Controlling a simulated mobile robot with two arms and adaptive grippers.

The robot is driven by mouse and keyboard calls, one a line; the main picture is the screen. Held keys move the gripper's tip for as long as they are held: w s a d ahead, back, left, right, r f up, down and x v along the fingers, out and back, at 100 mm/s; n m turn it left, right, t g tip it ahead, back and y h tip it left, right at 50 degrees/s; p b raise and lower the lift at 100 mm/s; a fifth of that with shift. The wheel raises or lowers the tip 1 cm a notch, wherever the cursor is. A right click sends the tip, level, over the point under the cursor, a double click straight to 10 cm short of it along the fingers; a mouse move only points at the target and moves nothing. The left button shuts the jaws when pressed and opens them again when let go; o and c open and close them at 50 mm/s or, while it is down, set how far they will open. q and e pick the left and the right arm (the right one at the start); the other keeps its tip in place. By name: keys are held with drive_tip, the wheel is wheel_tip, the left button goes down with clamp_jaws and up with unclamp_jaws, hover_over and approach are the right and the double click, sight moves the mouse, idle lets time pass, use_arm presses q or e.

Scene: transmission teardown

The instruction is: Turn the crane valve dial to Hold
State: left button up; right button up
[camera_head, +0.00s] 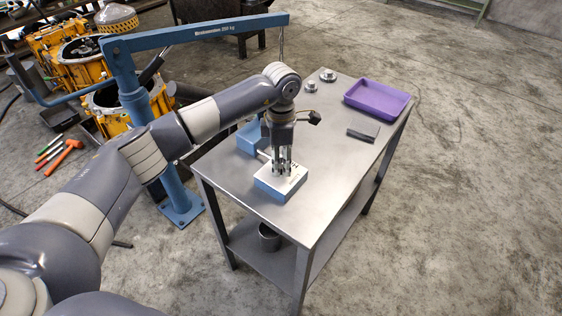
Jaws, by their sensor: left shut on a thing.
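The crane valve box (268,188) is a small blue block with a pale top plate, sitting on the metal table near its left edge. A dark letter that looks like an H shows on the plate, right of my fingers. My left gripper (282,168) points straight down over the middle of the plate and is shut on the dial. The fingers hide most of the dial, so I cannot tell where it points. My right gripper is out of view.
The metal table (330,150) also holds a purple tray (378,99), a dark flat block (363,134), small metal parts (311,86) and a blue block (250,138) behind the valve. The blue crane (130,85) stands left. Yellow housings (80,65) lie beyond. Floor at right is clear.

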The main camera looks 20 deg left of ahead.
use_arm(q)
drive_tip(key=n+b, duration=0.1)
drive_tip(key=n, duration=0.2)
drive_tip(key=shift+n, duration=0.3)
drive_tip(key=n+b, duration=0.1)
drive_tip(key=n, duration=0.3)
drive_tip(key=shift+n, duration=0.3)
drive_tip(key=n, duration=0.4)
drive_tip(key=shift+n+b, duration=0.3)
drive_tip(key=shift+n, duration=1.3)
drive_tip(key=o, duration=1.1)
drive_tip(key=shift+c, duration=0.2)
